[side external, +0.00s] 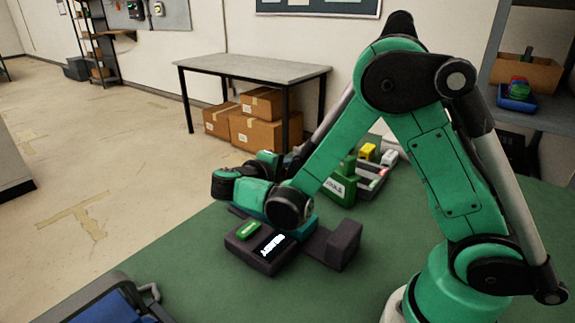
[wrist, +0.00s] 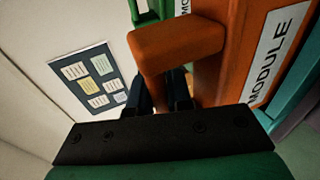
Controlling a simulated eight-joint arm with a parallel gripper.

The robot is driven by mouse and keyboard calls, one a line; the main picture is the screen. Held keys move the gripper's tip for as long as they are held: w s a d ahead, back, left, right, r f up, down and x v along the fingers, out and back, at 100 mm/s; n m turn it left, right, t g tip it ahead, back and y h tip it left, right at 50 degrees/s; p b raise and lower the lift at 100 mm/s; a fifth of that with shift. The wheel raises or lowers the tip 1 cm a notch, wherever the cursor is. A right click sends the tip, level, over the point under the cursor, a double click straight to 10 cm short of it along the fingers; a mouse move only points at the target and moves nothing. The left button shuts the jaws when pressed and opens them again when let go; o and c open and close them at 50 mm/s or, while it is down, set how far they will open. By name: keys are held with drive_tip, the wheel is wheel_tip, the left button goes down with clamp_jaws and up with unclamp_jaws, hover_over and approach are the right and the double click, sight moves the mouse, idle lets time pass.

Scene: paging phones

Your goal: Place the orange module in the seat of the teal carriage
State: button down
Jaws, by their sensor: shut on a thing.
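The orange module (wrist: 236,75) fills the right of the wrist view, with its orange handle (wrist: 178,42) and a white label reading "MODULE". My gripper (wrist: 161,92) is shut on the handle; its dark fingers show below the handle's top bar. In the side view my wrist hides the module and my fingertips. A teal part (side external: 304,228), which looks like the teal carriage, shows just behind a dark device on the green table. A teal surface (wrist: 297,97) also shows beside the module in the wrist view. The seat is hidden, and I cannot tell whether the module touches it.
A green labelled module (side external: 340,190) and a tray with yellow and white pieces (side external: 372,172) stand behind my arm. A blue bin (side external: 110,303) is at the front left. The table's front middle is clear.

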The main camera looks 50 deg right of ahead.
drive_tip(key=shift+f, duration=0.15)
drive_tip(key=c, duration=0.8)
unclamp_jaws()
drive_tip(key=w+v, duration=0.1)
drive_tip(key=v, duration=1.1)
drive_tip(key=s+t+y, duration=0.2)
drive_tip(key=y, duration=0.2)
drive_tip(key=s+d+t+y, duration=0.1)
drive_tip(key=s+t+y, duration=0.1)
drive_tip(key=y, duration=0.3)
drive_tip(key=s+d+t+y, duration=0.1)
drive_tip(key=s+t+y, duration=0.1)
drive_tip(key=y, duration=0.3)
drive_tip(key=shift+s+f+m, duration=0.2)
drive_tip(key=shift+s+m, duration=0.1)
drive_tip(key=shift+s, duration=0.2)
